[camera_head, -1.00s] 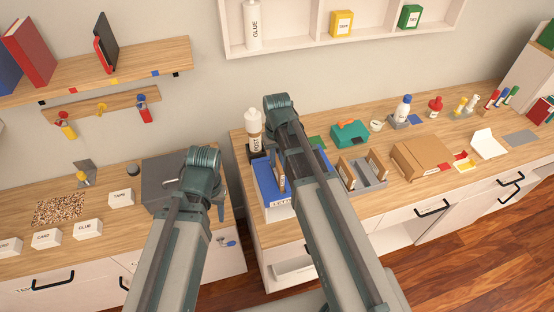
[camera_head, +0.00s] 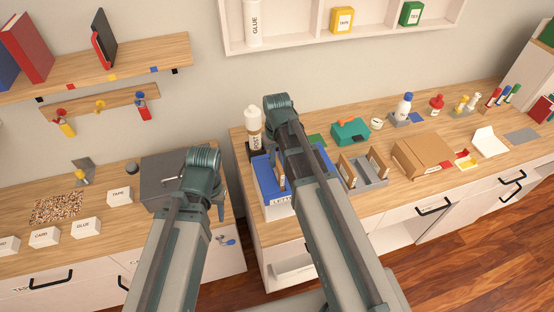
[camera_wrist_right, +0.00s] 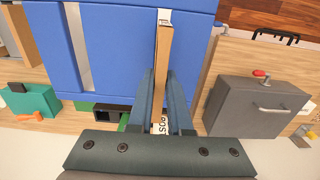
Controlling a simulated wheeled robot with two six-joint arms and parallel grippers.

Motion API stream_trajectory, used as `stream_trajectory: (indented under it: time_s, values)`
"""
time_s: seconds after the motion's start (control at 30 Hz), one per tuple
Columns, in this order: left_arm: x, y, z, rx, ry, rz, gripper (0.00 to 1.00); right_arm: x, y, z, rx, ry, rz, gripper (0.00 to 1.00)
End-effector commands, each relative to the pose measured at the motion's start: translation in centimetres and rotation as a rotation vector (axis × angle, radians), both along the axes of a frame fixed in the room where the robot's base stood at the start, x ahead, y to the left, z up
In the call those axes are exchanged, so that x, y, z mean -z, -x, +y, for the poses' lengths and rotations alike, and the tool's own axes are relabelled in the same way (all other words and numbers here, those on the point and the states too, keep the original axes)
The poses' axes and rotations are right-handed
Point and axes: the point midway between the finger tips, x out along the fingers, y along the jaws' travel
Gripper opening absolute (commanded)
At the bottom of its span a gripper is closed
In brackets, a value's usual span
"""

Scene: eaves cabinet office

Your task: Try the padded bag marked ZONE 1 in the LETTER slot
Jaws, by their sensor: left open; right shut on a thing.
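The blue-topped box (camera_head: 268,178) with a partly covered label starting "LETT" stands at the left end of the right counter. My right gripper (camera_wrist_right: 165,105) is shut on a thin tan padded bag (camera_wrist_right: 163,62), seen edge-on with a white tag at its far end. The bag lies across the blue top (camera_wrist_right: 115,50) in the wrist view; I cannot tell whether it touches it or enters a slot. A pale strip (camera_wrist_right: 74,45) runs along the blue top to its left. The ZONE 1 mark is not readable. My left gripper (camera_head: 219,212) is open beside the grey box, mostly hidden by its arm.
A grey box (camera_head: 160,180) sits on the left counter, across a gap.

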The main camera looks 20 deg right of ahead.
Motion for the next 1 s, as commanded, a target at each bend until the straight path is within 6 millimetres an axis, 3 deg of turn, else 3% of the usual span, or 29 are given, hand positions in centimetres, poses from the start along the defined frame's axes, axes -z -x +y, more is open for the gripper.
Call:
stream_trajectory:
  time_s: [1.0]
  values:
    - [1.4, 0.0, 0.0, 0.000, 0.000, 0.000, 0.48, 1.4, 0.0, 0.0, 0.000, 0.000, 0.000, 0.00]
